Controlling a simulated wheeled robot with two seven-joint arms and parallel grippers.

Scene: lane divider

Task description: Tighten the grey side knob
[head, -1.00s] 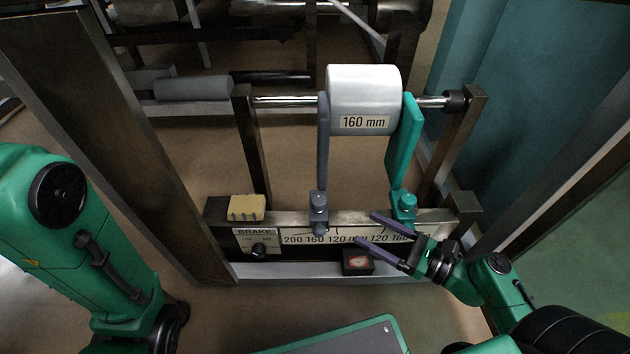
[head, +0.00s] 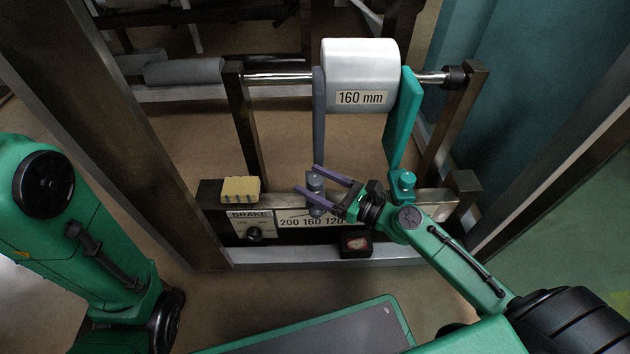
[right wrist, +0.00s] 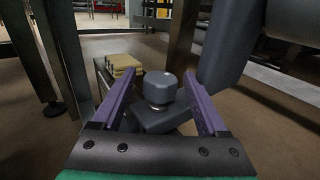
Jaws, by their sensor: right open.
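The grey side knob (head: 315,182) sits at the foot of the grey side plate (head: 319,130), on the scale rail. In the right wrist view the knob (right wrist: 160,88) stands on its grey block, between the fingers and a little beyond their tips. My right gripper (head: 306,180) is open, its purple fingers to either side of the knob in the head view; contact is not visible. The teal side knob (head: 403,180) sits at the foot of the teal plate (head: 402,120). My left arm shows at the left; its gripper is out of view.
A white roll marked 160 mm (head: 360,75) hangs on a shaft between the plates. A small black box (head: 355,244) sits below the scale. Dark posts flank the frame.

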